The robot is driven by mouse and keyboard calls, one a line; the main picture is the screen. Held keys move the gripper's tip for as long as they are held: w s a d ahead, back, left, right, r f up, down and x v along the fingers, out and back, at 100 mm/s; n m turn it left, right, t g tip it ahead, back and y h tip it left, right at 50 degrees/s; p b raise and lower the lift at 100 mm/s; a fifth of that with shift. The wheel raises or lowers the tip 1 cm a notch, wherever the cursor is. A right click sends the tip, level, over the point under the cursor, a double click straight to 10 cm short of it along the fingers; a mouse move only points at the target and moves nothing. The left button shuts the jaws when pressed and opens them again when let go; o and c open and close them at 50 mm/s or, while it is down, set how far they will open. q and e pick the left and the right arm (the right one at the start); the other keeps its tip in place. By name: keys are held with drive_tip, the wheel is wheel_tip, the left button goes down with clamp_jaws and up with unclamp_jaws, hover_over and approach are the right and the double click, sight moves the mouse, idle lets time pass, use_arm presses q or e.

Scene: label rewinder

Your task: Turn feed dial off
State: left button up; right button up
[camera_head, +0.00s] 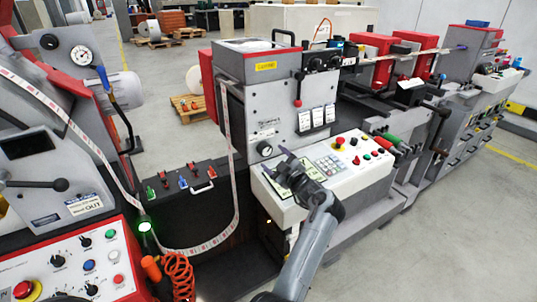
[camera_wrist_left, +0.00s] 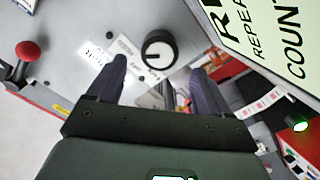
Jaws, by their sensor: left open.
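My left gripper (camera_head: 277,163) is in front of the panel, just right of and below the dial. In the wrist view the open fingers (camera_wrist_left: 160,70) stand either side of the dial's line, with nothing between them; the dial appears beyond the tips. My right gripper is not in view.
A control panel (camera_head: 375,168) with buttons and a keypad lies beside my left gripper. A red-knobbed lever (camera_head: 298,102) is on the grey panel above; its red knob (camera_wrist_left: 27,51) shows in the wrist view. A paper web (camera_head: 235,190) hangs left of the dial.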

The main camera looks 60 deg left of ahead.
sight(267, 152)
use_arm(q)
drive_tip(key=shift+w+a+b, duration=0.15)
drive_tip(key=shift+a+b, duration=0.2)
drive_tip(key=shift+a, duration=2.55)
drive_tip(key=shift+c, duration=0.3)
drive_tip(key=c, duration=1)
